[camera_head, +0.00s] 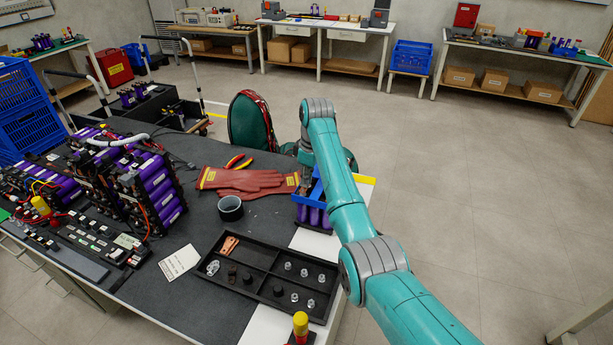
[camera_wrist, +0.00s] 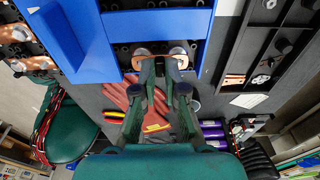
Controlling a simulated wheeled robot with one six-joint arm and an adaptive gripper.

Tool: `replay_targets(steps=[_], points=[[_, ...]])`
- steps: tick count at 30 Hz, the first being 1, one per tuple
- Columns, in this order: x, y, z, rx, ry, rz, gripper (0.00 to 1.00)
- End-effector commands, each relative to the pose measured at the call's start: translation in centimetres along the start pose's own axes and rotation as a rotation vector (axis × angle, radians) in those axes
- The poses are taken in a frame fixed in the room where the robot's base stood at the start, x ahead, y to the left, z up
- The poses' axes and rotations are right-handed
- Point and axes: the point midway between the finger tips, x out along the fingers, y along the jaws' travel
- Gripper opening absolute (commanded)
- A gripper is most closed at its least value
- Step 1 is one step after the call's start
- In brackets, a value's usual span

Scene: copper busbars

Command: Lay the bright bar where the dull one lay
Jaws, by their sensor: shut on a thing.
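My gripper (camera_wrist: 161,62) is shut on a copper bar (camera_wrist: 138,61) at the edge of a blue frame. Two round metal terminals show at the bar's ends; I cannot tell whether the bar rests on them or is held just above. Its middle is hidden by the fingers, and I cannot tell if it is the bright or the dull one. In the head view the gripper is mostly hidden by my arm, over the blue frame (camera_head: 313,192) on purple cells (camera_head: 314,215). Another copper bar, orange, lies in the black tray's upper left compartment (camera_head: 229,244).
The black tray (camera_head: 268,262) also holds clear and dark small parts. Red gloves (camera_head: 248,182), pliers (camera_head: 238,162) and a black tape roll (camera_head: 230,208) lie near the blue frame. A battery pack (camera_head: 150,185) stands at left.

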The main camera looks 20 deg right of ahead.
Motion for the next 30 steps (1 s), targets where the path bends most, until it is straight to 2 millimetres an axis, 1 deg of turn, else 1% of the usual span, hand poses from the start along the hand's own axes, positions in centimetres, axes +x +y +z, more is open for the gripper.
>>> replay_targets(steps=[6,20,21,23,24,30], points=[[0.77,0.01,0.08,0.0,0.001,0.001,0.0],[1.03,0.0,0.12,0.0,0.0,0.001,0.0],[1.03,0.0,0.12,0.0,0.0,0.001,0.15],[1.02,0.0,0.12,0.0,0.0,0.001,0.3],[1.03,0.0,0.12,0.0,0.0,0.001,0.4],[1.02,0.0,0.12,0.0,0.0,0.001,0.4]])
